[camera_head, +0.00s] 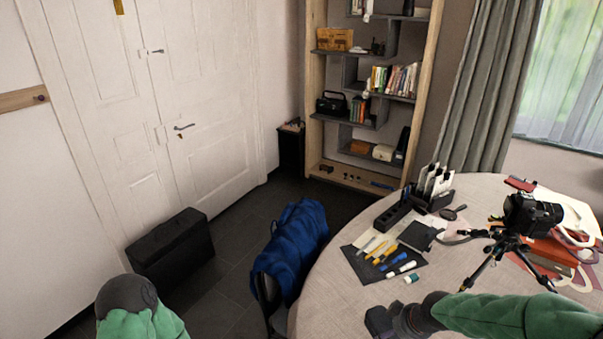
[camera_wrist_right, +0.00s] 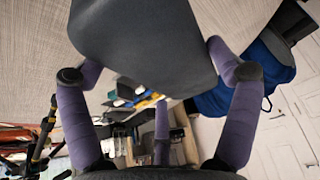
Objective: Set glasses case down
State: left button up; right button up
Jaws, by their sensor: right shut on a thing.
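The glasses case (camera_wrist_right: 140,40) is a dark grey, smooth, rounded block filling the upper middle of the right wrist view. My right gripper (camera_wrist_right: 155,78) has purple fingers and is shut on the case, with fingers on both sides of it. In the head view my right gripper (camera_head: 402,320) is low over the front left part of the round table (camera_head: 335,290). A dark end of the case (camera_head: 377,320) shows just left of it. I cannot tell whether the case touches the tabletop. My left gripper is out of view; only part of my left arm shows.
A dark mat (camera_head: 360,262) with markers and tools lies behind the gripper. A camera on a small tripod (camera_head: 530,215) stands to the right, near my forearm. A chair with a blue cloth (camera_head: 295,240) stands left of the table. Bare tabletop lies around the case.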

aim_at(384, 327)
jog(key=shift+w+a+m+h, duration=0.15)
jog(key=shift+w+a+m, duration=0.25)
jog(key=shift+a, duration=0.3)
jog(key=shift+w+a+m+h, duration=0.15)
jog(key=shift+w+a+m, duration=0.1)
jog(key=shift+a+m, duration=0.35)
jog(key=shift+w+a+r+m+t+h, duration=0.15)
jog(key=shift+w+a+m, duration=0.2)
jog(key=shift+a, duration=0.35)
jog(key=shift+w+a+m+t+h, duration=0.1)
jog(key=shift+w+a+m+h, duration=0.2)
jog(key=shift+a, duration=0.35)
jog(key=shift+w+a+r+m+t+h, duration=0.1)
jog(key=shift+w+a+m, duration=0.3)
jog(key=shift+a, duration=0.3)
jog(key=shift+s+a+f, duration=0.1)
jog(key=shift+s+f, duration=1.05)
jog(key=shift+f, duration=0.25)
jog(key=shift+s+f, duration=1.15)
jog(key=shift+f, duration=0.25)
jog(key=shift+s, duration=0.1)
